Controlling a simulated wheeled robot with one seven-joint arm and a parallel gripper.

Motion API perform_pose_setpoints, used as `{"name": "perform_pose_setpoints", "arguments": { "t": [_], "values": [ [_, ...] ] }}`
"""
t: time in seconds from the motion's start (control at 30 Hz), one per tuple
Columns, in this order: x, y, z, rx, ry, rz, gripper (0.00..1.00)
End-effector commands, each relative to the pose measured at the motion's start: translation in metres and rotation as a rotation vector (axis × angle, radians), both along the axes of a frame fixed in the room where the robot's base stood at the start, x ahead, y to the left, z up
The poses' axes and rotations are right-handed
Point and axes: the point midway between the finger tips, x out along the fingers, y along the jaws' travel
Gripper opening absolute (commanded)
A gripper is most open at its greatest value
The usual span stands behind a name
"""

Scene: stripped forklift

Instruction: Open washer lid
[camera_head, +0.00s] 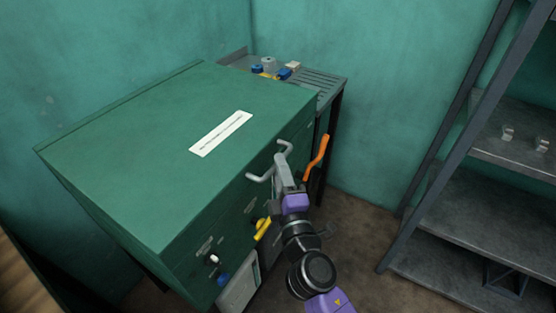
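The washer is a large green metal box, and its flat green lid (150,130) lies shut on top, with a white printed label (221,133) on it. A pale grey U-shaped handle (258,178) juts out from the front edge on the right. My gripper (280,166) is at the middle of this handle and hides part of its bar. I cannot tell whether the fingers are closed around the bar or only beside it. The lower front of the washer is partly hidden by my arm.
An orange lever (318,155) sticks up just right of my gripper. A yellow part (262,228) and a pale box (239,287) are on the front. A side table (325,82) with small items stands behind. Metal shelves (450,225) stand right, with bare floor between.

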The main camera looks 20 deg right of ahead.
Motion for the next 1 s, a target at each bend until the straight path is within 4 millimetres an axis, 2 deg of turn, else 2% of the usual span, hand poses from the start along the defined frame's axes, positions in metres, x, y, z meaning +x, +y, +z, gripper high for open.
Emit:
{"name": "perform_pose_setpoints", "arguments": {
  "t": [0.2, 0.5, 0.7, 1.0],
  "values": [
    [0.019, -0.003, 0.003, 0.000, 0.001, 0.000, 0.34],
    [0.022, -0.004, 0.002, 0.001, 0.000, 0.000, 0.34],
    [0.022, -0.004, 0.002, 0.001, 0.001, 0.000, 0.00],
    [0.021, -0.003, 0.002, 0.001, 0.001, 0.000, 0.00]
  ]
}}
